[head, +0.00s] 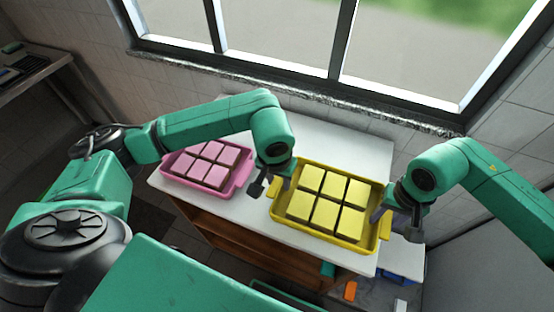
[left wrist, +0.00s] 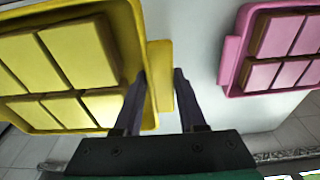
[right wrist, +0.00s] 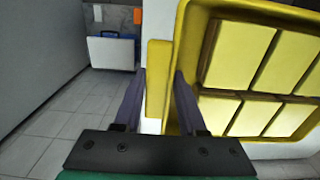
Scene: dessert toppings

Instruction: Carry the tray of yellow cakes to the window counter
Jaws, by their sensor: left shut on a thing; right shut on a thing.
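The yellow tray (head: 345,239) holds several yellow cakes (head: 326,202) in rows. It is level over the white counter (head: 340,142) below the window; I cannot tell whether it touches the top. My left gripper (head: 268,187) is shut on the tray's left handle, which shows between its fingers in the left wrist view (left wrist: 161,88). My right gripper (head: 398,224) is shut on the opposite handle, seen between its fingers in the right wrist view (right wrist: 158,85).
A pink tray (head: 194,186) of pink cakes stands on the counter to the left, close to my left gripper. The window (head: 280,30) and its sill are behind. A bare strip of counter lies behind the yellow tray. An orange item (head: 350,291) is low at front right.

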